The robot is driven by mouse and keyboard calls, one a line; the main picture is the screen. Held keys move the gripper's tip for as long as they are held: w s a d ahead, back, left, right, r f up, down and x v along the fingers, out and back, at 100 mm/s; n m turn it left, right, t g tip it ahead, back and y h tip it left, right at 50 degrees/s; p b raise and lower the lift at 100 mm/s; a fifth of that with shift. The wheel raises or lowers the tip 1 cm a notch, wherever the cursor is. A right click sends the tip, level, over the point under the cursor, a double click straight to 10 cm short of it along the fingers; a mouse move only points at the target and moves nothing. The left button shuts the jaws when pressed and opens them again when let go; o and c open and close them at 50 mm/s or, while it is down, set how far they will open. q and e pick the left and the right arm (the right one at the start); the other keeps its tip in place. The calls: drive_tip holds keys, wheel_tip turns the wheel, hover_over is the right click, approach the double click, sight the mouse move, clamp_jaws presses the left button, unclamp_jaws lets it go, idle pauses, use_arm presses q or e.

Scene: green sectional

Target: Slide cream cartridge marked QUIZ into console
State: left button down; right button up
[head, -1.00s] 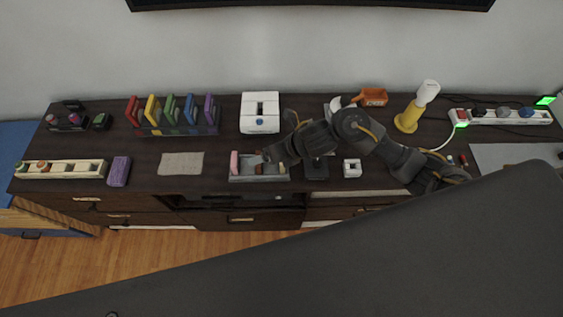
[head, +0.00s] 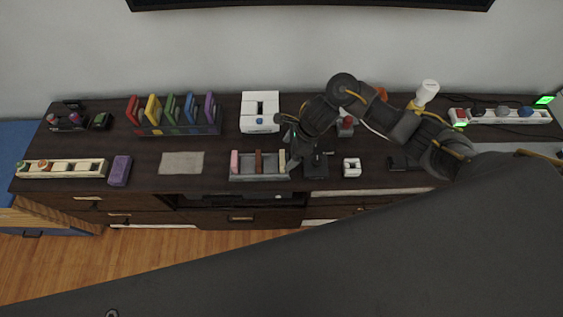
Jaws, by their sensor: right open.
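The cream cartridge (head: 282,160) stands upright in the right-hand slot of a grey rack (head: 260,178). Its marking is too small to read. A pink cartridge (head: 235,162) and a brown cartridge (head: 259,162) stand in the same rack. The console (head: 260,124) is a white box with a dark slot on top, behind the rack. My right gripper (head: 291,160) is open, beside the right end of the rack and close to the cream cartridge. Its dark fingers are hard to make out, and I cannot tell if they touch the cartridge. My left gripper is out of view.
A black stand (head: 316,168) and a small white square block (head: 352,168) are right of the rack. A grey mat (head: 182,162) lies to its left. A rack of coloured cases (head: 180,128) stands at the back left. The wood between console and cases is clear.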

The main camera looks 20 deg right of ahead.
sight(282, 157)
drive_tip(key=shift+a+f+p, duration=0.3)
drive_tip(key=shift+f+p, duration=0.1)
drive_tip(key=shift+f, duration=0.1)
drive_tip(key=p+x, duration=0.1)
drive_tip(key=x, duration=0.2)
drive_tip(key=shift+w+a+f, duration=0.1)
drive_tip(key=shift+w+f, duration=0.05)
drive_tip(key=shift+w+a+f, duration=0.1)
drive_tip(key=shift+f, duration=0.3)
drive_tip(key=c, duration=1.1)
drive_tip(key=shift+o, duration=0.2)
drive_tip(key=shift+r, duration=0.1)
